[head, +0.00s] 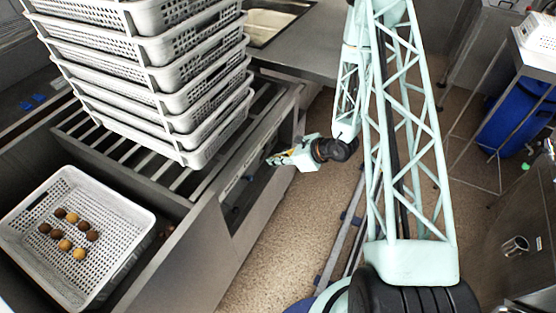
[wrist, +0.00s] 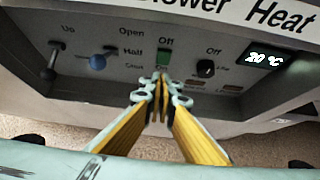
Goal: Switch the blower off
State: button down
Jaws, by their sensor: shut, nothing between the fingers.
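I cannot tell which way the rocker is tipped. My gripper (wrist: 160,92) is shut and empty, its fingertips just below the rocker in the picture. Whether they touch the panel is unclear. In the head view my gripper (head: 277,160) is at the front side of the steel bench, where the switch cannot be made out.
Stacked baskets (head: 165,75) stand on the bench; another basket (head: 125,213) holds several round items.

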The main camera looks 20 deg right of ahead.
jog(key=w+a+f, duration=0.2)
jog(key=w+a, duration=0.2)
jog(key=w, duration=0.1)
jog(key=shift+w+a+b, duration=0.2)
jog(key=shift+a+b, duration=0.15)
jog(key=shift+b, duration=0.1)
jog(key=shift+w, duration=0.1)
dwell(0.4)
jog(key=shift+w+a+r+b, duration=0.1)
jog(key=shift+w+a+b, duration=0.15)
jog(key=shift+b, duration=0.1)
jog(key=shift+r, duration=0.35)
jog(key=shift+r, duration=0.35)
jog(key=shift+r, duration=0.1)
